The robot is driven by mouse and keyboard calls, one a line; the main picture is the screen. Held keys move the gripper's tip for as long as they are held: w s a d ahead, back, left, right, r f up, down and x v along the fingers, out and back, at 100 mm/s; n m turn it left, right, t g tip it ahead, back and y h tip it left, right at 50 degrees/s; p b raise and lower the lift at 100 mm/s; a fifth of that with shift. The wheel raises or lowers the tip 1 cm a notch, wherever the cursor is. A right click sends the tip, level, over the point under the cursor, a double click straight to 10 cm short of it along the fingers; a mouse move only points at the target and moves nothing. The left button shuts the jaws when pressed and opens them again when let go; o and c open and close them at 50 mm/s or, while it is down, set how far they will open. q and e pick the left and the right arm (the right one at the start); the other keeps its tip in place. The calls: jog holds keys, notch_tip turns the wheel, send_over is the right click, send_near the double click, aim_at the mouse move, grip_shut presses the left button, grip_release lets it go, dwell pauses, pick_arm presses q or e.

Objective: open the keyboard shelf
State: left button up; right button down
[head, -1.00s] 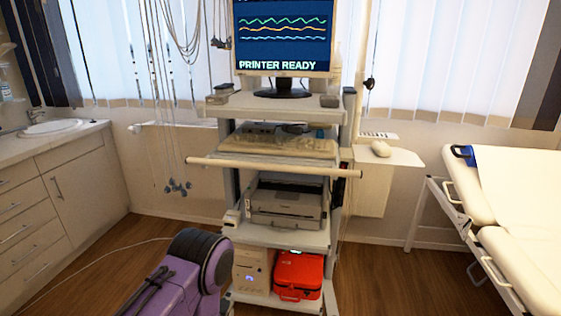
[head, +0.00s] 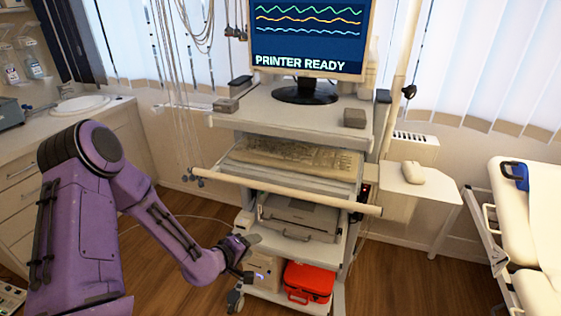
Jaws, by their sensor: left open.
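The keyboard shelf (head: 240,155) sits in the middle of a white medical cart, under the monitor tier. A beige keyboard (head: 290,162) lies on it. A long pale handle bar (head: 290,190) runs across the shelf's front, sloping down to the right in the picture. My left gripper (head: 251,258) is open and empty, below the bar's left half and beside the printer. It looks apart from the bar. My right gripper is out of view.
The cart carries a monitor (head: 308,38) on top, a printer (head: 298,217) below the keyboard, and a red case (head: 308,281) at the bottom. A mouse tray (head: 435,190) juts out right. Cables hang at left. An examination bed (head: 525,225) stands right.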

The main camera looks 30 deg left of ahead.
aim_at(272, 191)
pick_arm(q)
jog(key=w+a+r+n+t+h+p, duration=0.1)
jog(key=w+r+t+p, duration=0.1)
jog(key=r, duration=0.5)
jog(key=w+r+n+t+h+p, duration=0.1)
jog(key=w+r+t+p, duration=0.1)
jog(key=r, duration=0.5)
jog(key=b+x, duration=0.3)
jog(key=x, duration=0.7)
jog(key=shift+r+b, duration=0.1)
jog(key=shift+b, duration=0.2)
jog(key=shift+w, duration=0.55)
grip_shut()
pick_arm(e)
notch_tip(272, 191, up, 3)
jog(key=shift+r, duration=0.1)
